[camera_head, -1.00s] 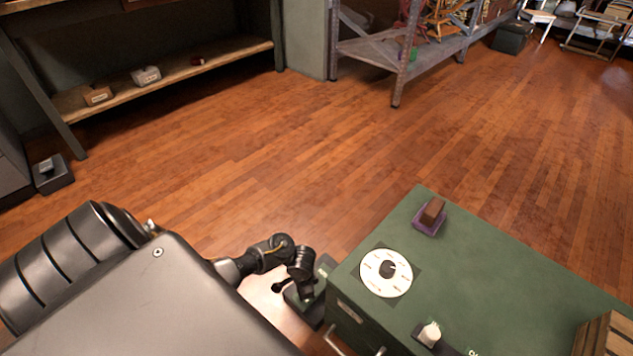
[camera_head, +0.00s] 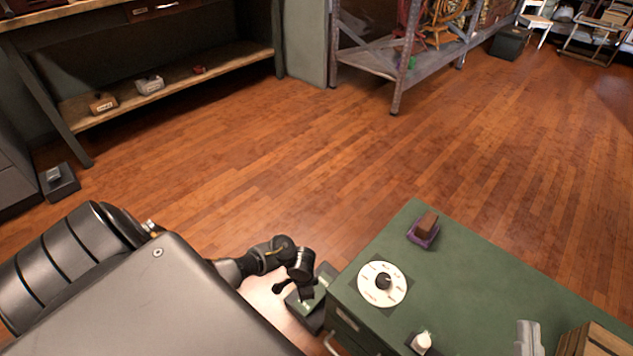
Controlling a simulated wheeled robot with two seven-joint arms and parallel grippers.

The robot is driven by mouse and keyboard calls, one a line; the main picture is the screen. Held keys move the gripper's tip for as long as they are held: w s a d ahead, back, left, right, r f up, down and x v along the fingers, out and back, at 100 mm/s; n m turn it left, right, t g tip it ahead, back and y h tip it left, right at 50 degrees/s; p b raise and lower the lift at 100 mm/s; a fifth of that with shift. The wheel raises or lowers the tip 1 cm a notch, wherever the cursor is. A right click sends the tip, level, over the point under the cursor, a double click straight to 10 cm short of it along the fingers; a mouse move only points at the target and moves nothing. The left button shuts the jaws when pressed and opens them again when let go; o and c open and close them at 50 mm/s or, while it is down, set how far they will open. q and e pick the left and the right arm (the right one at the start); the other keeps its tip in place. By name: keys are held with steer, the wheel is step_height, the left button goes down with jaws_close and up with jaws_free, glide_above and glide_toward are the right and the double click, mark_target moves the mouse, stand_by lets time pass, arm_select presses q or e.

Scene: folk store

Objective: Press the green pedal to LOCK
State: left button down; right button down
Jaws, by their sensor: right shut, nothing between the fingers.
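The green pedal (camera_head: 298,308) sits in a dark base on the floor, beside the near left corner of the green cabinet (camera_head: 460,268). Its green plate has small pale lettering too small to read. My right gripper (camera_head: 306,293), dark, is shut and empty, pointing down over the pedal and hiding part of it. I cannot tell whether it touches the plate or how far the plate is down. My left gripper is out of view.
The cabinet top holds a white dial (camera_head: 382,285), a brown block on a purple base (camera_head: 424,230), a white knob (camera_head: 421,342) and a wooden crate (camera_head: 590,342). A pale grey object (camera_head: 528,340) is cut off below. Open floor lies beyond.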

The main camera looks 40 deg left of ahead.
step_height(320, 180, down, 7)
steer(key=d+g+h+p, duration=0.1)
steer(key=g+h+p, duration=0.1)
steer(key=g+h, duration=0.1)
steer(key=shift+w+m+g+h, duration=0.3)
steer(key=shift+w+g, duration=0.05)
steer(key=shift+g, duration=0.55)
steer(key=shift+d+r, duration=0.1)
steer(key=shift+d, duration=0.05)
